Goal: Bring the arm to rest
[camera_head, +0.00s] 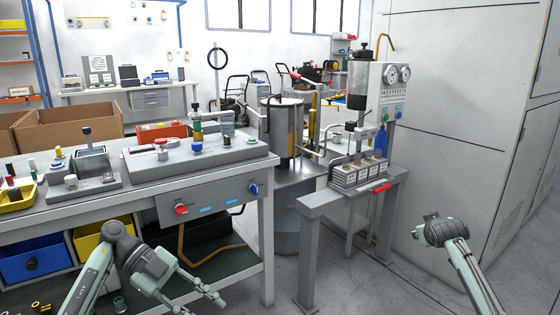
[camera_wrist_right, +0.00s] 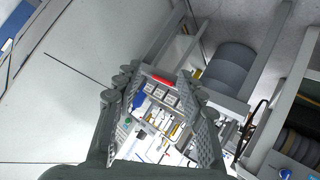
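My left arm comes in at the bottom left of the head view. Its gripper (camera_head: 205,294) is low in front of the workbench, with two thin fingers spread apart and nothing seen between them. My right arm (camera_head: 462,262) rises at the lower right of the head view, in front of the tall pale cabinet and right of the press stand; its fingers are not clear there. In the right wrist view my right gripper (camera_wrist_right: 158,88) has its two fingers wide apart. The gap holds nothing, and the press fixture shows beyond it.
The workbench (camera_head: 120,215) with a grey test panel (camera_head: 200,158) stands at left. The press stand (camera_head: 312,205) with a red handle (camera_head: 381,188) is in the middle. The pale cabinet (camera_head: 440,130) closes off the right. Bare floor (camera_head: 370,285) shows between my arms.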

